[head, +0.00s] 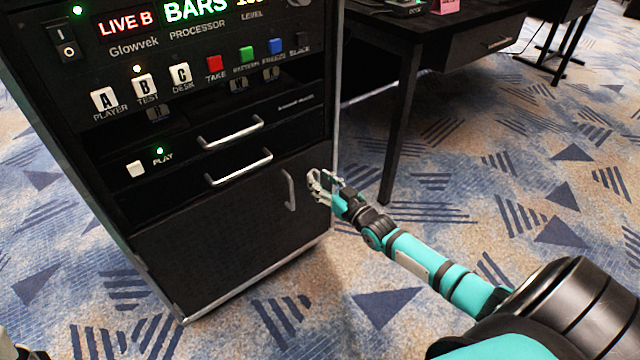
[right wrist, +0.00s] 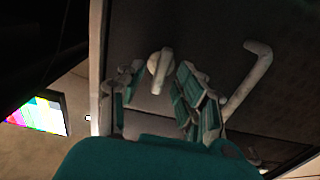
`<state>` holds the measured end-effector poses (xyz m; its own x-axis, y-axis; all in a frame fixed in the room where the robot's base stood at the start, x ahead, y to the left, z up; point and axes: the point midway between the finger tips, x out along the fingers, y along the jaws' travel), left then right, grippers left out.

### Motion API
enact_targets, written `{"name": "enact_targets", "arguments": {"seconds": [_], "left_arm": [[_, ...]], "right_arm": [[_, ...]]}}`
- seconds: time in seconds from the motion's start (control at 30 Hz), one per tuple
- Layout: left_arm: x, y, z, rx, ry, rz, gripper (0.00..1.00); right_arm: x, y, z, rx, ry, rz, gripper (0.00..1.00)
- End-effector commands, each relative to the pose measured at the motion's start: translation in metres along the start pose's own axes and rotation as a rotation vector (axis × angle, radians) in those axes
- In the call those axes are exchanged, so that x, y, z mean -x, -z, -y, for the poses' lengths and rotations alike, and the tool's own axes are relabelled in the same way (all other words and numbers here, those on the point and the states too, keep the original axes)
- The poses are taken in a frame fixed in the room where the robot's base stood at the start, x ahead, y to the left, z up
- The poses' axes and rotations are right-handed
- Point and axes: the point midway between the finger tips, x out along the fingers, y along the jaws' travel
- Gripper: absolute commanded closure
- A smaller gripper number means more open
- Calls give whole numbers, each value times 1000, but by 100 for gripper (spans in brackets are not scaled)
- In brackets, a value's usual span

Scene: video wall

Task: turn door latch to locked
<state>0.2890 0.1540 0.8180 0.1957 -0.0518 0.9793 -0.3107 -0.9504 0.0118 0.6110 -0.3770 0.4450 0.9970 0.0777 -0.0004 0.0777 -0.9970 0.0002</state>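The black lower door (head: 225,225) of the equipment rack is closed and has a grey vertical handle (head: 290,190) near its right side. The handle also shows in the right wrist view (right wrist: 250,76). The door latch (right wrist: 160,70) is a small pale knob with a short lever, which points toward the bottom of the right wrist view. My right gripper (head: 325,185) is at the door's right edge. Its fingers (right wrist: 160,92) are open, one on each side of the latch, with visible gaps. In the head view the fingers hide the latch.
Two drawers with silver handles (head: 239,167) sit above the door, below a panel of lit buttons (head: 215,64). A black desk (head: 401,120) stands to the right. Patterned carpet (head: 480,215) is free around the rack. A colour-bar screen (right wrist: 42,112) shows in the right wrist view.

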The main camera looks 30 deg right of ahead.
Motion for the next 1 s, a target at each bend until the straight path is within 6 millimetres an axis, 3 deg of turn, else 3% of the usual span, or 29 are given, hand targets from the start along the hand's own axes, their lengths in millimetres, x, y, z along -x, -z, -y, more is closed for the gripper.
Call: {"name": "enact_targets", "arguments": {"seconds": [0.37, 0.63, 1.0], "left_arm": [[2, -1, 0, 0, 0, 2, 12], [3, -1, 0, 0, 0, 2, 12], [1, -1, 0, 0, 0, 3, 12]], "right_arm": [[-7, 0, 0, 0, 0, 1, 65], [-6, 0, 0, 0, 0, 1, 99], [-6, 1, 0, 14, 0, 0, 100]]}}
